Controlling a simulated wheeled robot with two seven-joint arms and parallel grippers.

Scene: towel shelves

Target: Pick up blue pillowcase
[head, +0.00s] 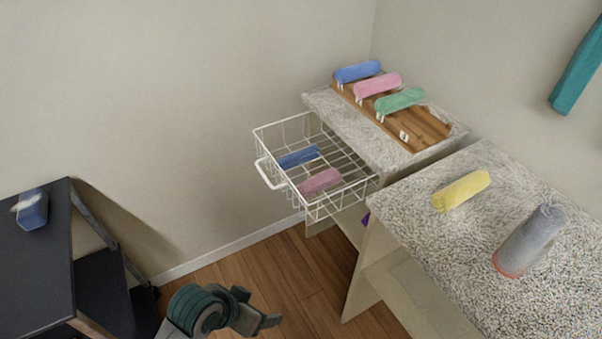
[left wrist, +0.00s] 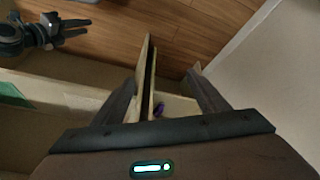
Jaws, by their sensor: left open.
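Three blue cloths show in the head view, and I cannot tell which is the pillowcase. A folded dark blue cloth (head: 298,157) lies in the white wire basket (head: 262,172). A blue roll (head: 358,71) lies on the wooden rack (head: 434,128). A blue bundle with a pale top (head: 32,212) sits on the dark table (head: 45,255).
A pink cloth (head: 320,181) shares the basket. Pink (head: 377,84) and green (head: 400,100) rolls lie on the rack. Yellow (head: 461,191) and grey (head: 530,240) rolls lie on the speckled counter (head: 440,240). A purple thing (left wrist: 159,110) sits on a lower shelf. Floor (head: 285,275) is clear.

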